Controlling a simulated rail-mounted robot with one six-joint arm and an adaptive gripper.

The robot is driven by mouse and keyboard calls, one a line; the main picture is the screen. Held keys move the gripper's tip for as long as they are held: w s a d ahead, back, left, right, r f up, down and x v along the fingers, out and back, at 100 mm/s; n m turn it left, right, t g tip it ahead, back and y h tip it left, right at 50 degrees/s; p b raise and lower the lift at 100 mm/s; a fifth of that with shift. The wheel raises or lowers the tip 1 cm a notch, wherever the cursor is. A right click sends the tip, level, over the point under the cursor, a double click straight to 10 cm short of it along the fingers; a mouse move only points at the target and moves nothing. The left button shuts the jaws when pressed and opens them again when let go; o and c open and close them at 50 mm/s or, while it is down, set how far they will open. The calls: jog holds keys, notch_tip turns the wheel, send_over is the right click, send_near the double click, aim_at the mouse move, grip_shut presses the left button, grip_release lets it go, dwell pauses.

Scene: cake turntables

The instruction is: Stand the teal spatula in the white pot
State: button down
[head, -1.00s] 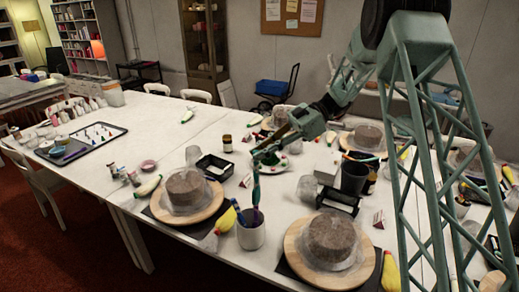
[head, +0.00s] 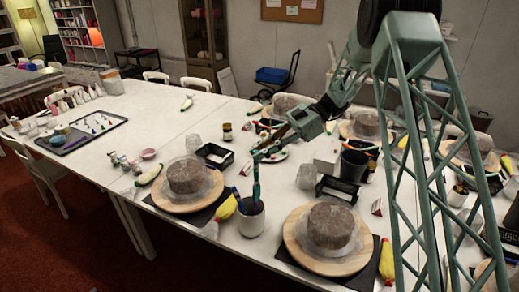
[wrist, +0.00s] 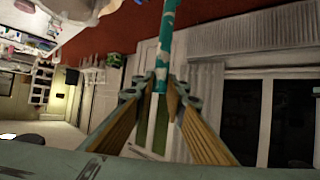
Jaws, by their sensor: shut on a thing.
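My gripper (head: 258,154) is shut on the teal spatula (head: 256,182), which hangs close to upright below it. In the wrist view the spatula (wrist: 166,42) shows as a teal, paint-flecked bar between the two fingers (wrist: 160,88). The white pot (head: 251,223) stands on the table right under the spatula. The spatula's lower end overlaps the pot's mouth in the head view; I cannot tell how far inside it is. A blue-tipped tool (head: 236,193) sticks up from the pot's left side.
A brown cake (head: 331,226) on a wooden turntable (head: 299,256) is close on the right. Another cake (head: 186,176) stands on the left.

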notch_tip(320, 180, down, 13)
jog(key=b, duration=0.9)
jog(key=shift+r, duration=0.2)
dwell(1.1)
dwell(0.4)
jog(key=c, duration=2.5)
grip_release()
jog(key=shift+c, duration=0.2)
jog(key=shift+d, duration=0.15)
jog(key=v, duration=1.1)
jog(key=shift+d+r, duration=0.2)
jog(key=shift+d, duration=0.05)
jog(key=shift+w, duration=0.15)
